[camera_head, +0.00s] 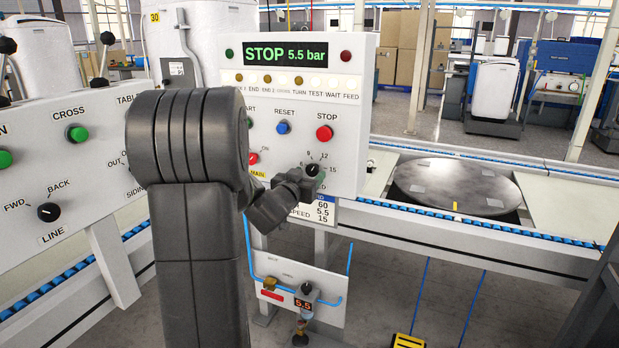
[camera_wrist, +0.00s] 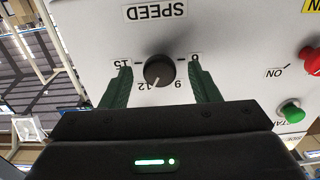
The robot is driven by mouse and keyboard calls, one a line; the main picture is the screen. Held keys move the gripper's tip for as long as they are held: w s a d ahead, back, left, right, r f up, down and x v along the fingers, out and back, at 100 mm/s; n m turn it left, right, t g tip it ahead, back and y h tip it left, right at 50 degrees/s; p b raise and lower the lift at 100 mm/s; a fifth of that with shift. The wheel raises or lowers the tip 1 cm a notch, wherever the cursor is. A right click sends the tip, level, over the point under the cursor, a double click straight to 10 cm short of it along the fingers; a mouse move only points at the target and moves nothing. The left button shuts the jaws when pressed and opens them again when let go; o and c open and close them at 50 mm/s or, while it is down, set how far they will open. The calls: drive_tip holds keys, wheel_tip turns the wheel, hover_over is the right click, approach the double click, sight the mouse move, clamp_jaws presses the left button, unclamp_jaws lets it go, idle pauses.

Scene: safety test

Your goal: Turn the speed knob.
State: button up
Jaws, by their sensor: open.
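The speed knob (camera_wrist: 159,70) is a round black dial with a white pointer line on the white control panel. In the wrist view the panel is upside down, and the pointer falls between the 12 and 9 marks, nearer 12. The knob also shows in the head view (camera_head: 313,170), below the red STOP button. My gripper (camera_wrist: 160,66) is open, with one dark green finger on each side of the knob and a visible gap to it on both sides. In the head view my gripper (camera_head: 305,178) is at the panel and partly covers the dial's lower left.
The panel display (camera_head: 286,53) reads STOP 5.5 bar. A red STOP button (camera_head: 324,133), a blue RESET button (camera_head: 283,127) and a red MAIN switch (camera_head: 253,158) are close by. A round metal turntable (camera_head: 457,186) lies to the right; a second panel (camera_head: 75,170) stands left.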

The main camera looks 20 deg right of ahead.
drive_tip(key=shift+x, duration=0.8)
drive_tip(key=c, duration=1)
drive_tip(key=shift+m, duration=0.4)
drive_tip(key=m+b, duration=0.1)
drive_tip(key=m, duration=0.3)
drive_tip(key=shift+m+b, duration=0.4)
drive_tip(key=m+b, duration=0.2)
drive_tip(key=m, duration=0.4)
drive_tip(key=shift+r+m, duration=0.1)
drive_tip(key=shift+m, duration=0.3)
